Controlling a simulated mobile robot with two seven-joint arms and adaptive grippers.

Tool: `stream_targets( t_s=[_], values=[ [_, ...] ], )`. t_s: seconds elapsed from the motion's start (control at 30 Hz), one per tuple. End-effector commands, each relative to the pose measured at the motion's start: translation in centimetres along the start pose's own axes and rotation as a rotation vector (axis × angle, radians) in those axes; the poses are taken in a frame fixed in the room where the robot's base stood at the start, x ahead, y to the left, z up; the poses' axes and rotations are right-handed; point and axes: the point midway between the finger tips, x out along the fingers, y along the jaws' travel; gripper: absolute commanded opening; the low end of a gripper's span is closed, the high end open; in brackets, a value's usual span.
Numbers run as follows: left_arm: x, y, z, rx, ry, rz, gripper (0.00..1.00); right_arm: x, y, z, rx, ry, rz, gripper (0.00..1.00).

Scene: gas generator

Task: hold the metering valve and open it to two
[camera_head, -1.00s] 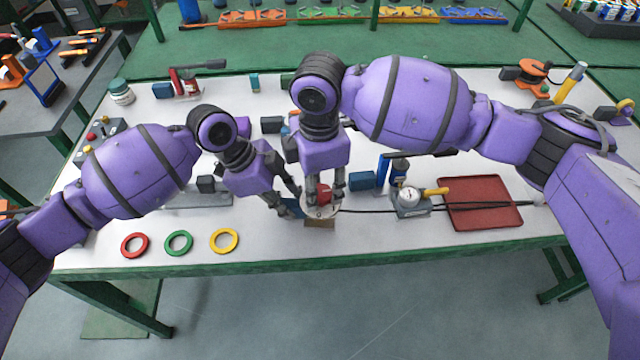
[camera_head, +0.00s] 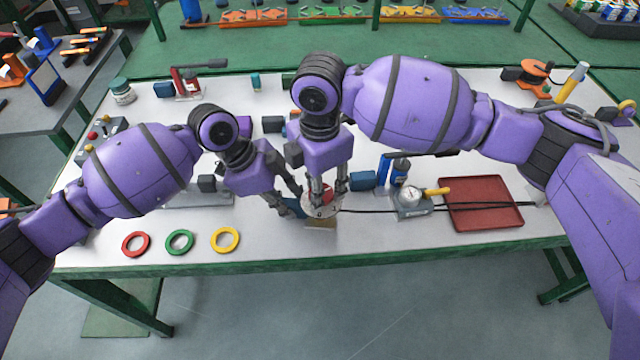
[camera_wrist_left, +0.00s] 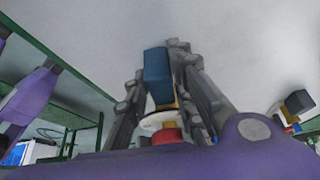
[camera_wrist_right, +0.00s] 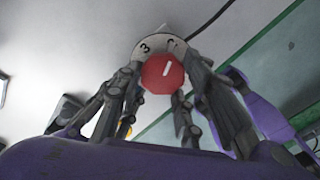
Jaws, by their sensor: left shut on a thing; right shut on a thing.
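The metering valve has a white numbered dial (camera_head: 321,211), a red knob (camera_wrist_right: 163,73) with a white mark and a blue block (camera_wrist_left: 157,76) behind. My left gripper (camera_head: 292,207) is shut on the blue block, which shows between its fingers in the left wrist view. My right gripper (camera_head: 328,191) comes down from above and is shut on the red knob. In the right wrist view the numerals 3 and 2 show on the dial beyond the knob. The knob's mark points roughly between them; its exact reading is unclear. Other numerals are hidden.
Red, green and yellow rings (camera_head: 180,242) lie front left. The table's green front edge (camera_head: 400,256) is close.

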Motion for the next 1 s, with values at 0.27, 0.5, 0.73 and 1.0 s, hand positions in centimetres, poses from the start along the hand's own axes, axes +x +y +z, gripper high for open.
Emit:
stream_targets(
  t_s=[0.27,0.5,0.73,1.0],
  values=[
    [0.1,0.0,-0.3,0.001,0.006,0.0,0.0,-0.1,0.1,-0.4,-0.005,0.009,0.003,0.52],
    [0.0,0.0,-0.1,0.0,0.003,-0.001,0.0,-0.3,0.1,-0.3,-0.002,0.006,0.003,0.52],
    [0.0,-0.1,-0.1,0.0,0.002,-0.002,0.0,-3.6,0.1,-0.2,-0.003,0.004,0.006,0.52],
    [0.0,-0.1,-0.1,0.0,0.002,-0.002,0.0,-9.3,0.1,-0.2,-0.004,0.006,0.006,0.52]
  ],
)
